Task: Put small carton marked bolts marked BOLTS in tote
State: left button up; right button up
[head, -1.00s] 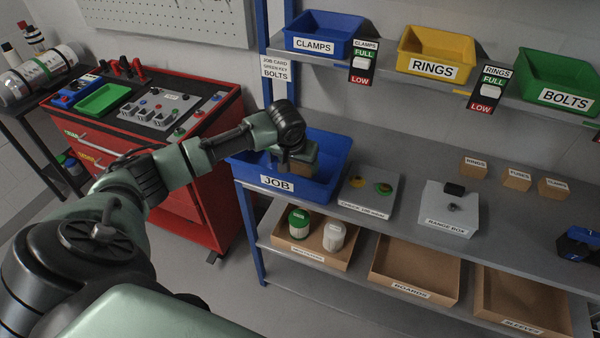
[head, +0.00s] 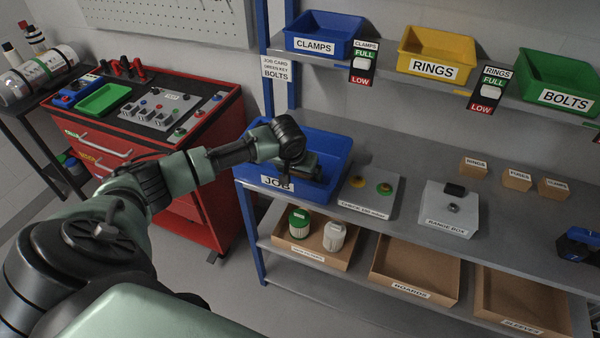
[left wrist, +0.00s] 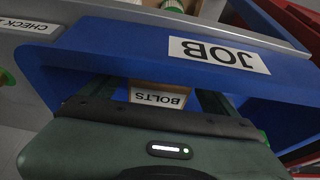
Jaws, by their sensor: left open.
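The small carton marked BOLTS (left wrist: 158,97) shows in the left wrist view, inside the blue tote labelled JOB (left wrist: 130,45). In the head view the tote (head: 330,146) stands at the left end of the bench, and the carton is hidden by my gripper. My left gripper (head: 308,170) reaches down into the tote. In the left wrist view its open fingers (left wrist: 157,92) are on either side of the carton. I cannot tell whether a finger still touches it. My right gripper is not in view.
A button box (head: 370,192) and a range box (head: 450,208) stand right of the tote. Small cartons (head: 516,180) sit farther right. Bins (head: 430,55) line the shelf above. A red tool cabinet (head: 205,180) stands to the left.

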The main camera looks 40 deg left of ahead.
pick_arm(q)
jog(key=v, duration=1.2)
dwell(0.3)
